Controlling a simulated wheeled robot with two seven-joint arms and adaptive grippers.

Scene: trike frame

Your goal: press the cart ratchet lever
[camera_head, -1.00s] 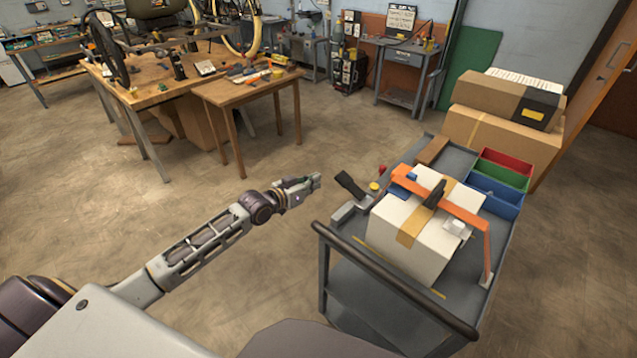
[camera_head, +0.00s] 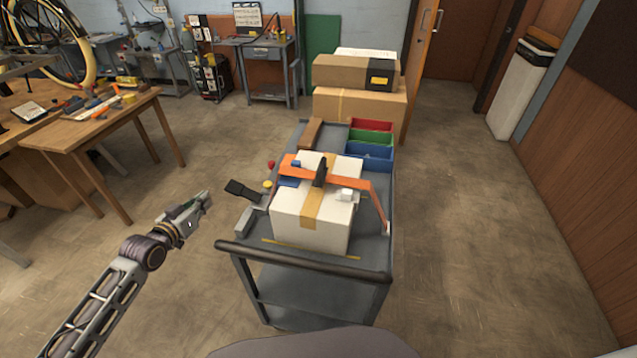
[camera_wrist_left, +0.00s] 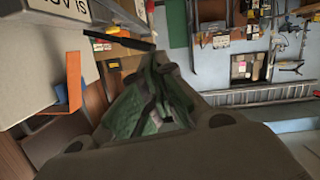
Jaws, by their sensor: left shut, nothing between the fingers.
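A black paddle-shaped lever (camera_head: 242,190) sticks out from the left edge of the grey cart (camera_head: 378,255); a dark bar (camera_wrist_left: 120,39) in the left wrist view looks like the same lever. On the cart, a white box (camera_head: 287,222) with a tan tape strip lies under an orange strap (camera_head: 345,183). A black upright piece (camera_head: 320,172) sits on this strap. My left gripper (camera_head: 206,200) is shut and empty, just left of the lever and apart from it in the head view. Its fingers (camera_wrist_left: 150,105) fill the middle of the left wrist view. My right gripper is out of view.
Red (camera_head: 268,165) and yellow (camera_head: 267,184) knobs are near the lever. Red, green and blue bins (camera_head: 370,158) stand at the cart's back. Cardboard boxes (camera_head: 360,105) are stacked behind. A wooden table (camera_head: 90,135) is at left. Floor right of the cart is clear.

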